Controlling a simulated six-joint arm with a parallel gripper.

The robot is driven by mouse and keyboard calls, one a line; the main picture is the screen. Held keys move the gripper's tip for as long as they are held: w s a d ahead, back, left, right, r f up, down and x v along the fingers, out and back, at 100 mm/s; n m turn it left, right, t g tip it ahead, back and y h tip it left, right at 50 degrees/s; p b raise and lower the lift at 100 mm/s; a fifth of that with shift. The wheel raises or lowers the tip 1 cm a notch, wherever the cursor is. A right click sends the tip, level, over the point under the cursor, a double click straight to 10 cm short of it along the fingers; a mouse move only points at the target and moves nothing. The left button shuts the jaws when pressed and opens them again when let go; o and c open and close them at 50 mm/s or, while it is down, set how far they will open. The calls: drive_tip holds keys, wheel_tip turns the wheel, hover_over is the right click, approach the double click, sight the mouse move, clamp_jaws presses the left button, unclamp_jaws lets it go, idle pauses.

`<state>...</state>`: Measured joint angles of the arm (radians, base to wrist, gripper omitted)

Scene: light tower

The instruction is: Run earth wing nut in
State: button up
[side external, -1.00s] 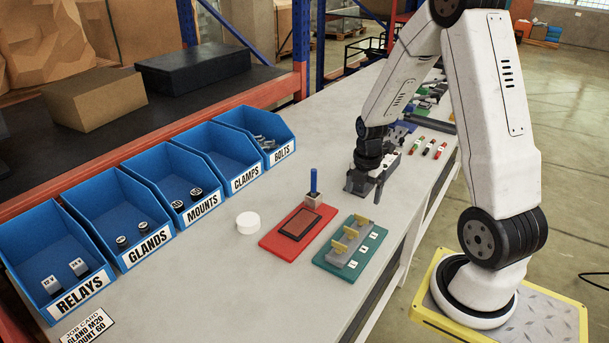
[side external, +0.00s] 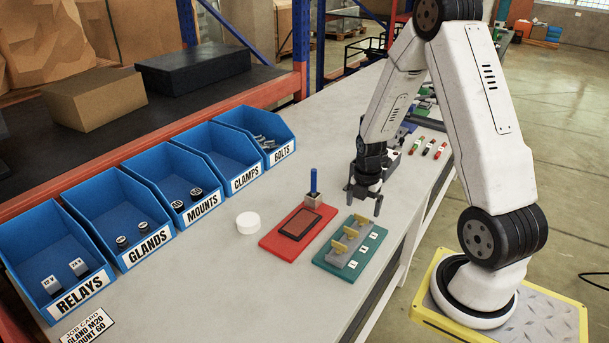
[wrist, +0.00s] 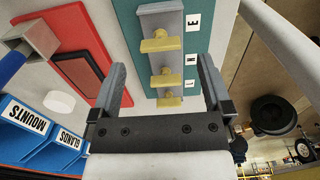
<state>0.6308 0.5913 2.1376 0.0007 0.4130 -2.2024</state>
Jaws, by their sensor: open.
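A green base plate (side external: 327,262) carries a grey terminal block (wrist: 145,22) with three yellow wing nuts in a row. Labels beside them in the wrist view read E (wrist: 193,22), a blurred middle letter, and L. The earth wing nut (wrist: 160,45), closest to the E, is the topmost in the wrist view and the farthest back (side external: 361,219) in the side view. My gripper (side external: 364,205) is open and empty, just above the back end of the block. In the wrist view its fingers (wrist: 161,70) flank the row of nuts. Whether they touch anything is hard to tell.
A red board (side external: 272,241) with a dark pad and a blue-handled holder (side external: 313,184) lies beside the green plate. A white round piece (side external: 248,223) stands on the bench. Blue bins (side external: 180,206) line the far side.

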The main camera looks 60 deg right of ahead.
sight(362, 216)
drive_tip(key=shift+f, duration=1.7)
drive_tip(key=c, duration=1.3)
drive_tip(key=shift+m, duration=0.4)
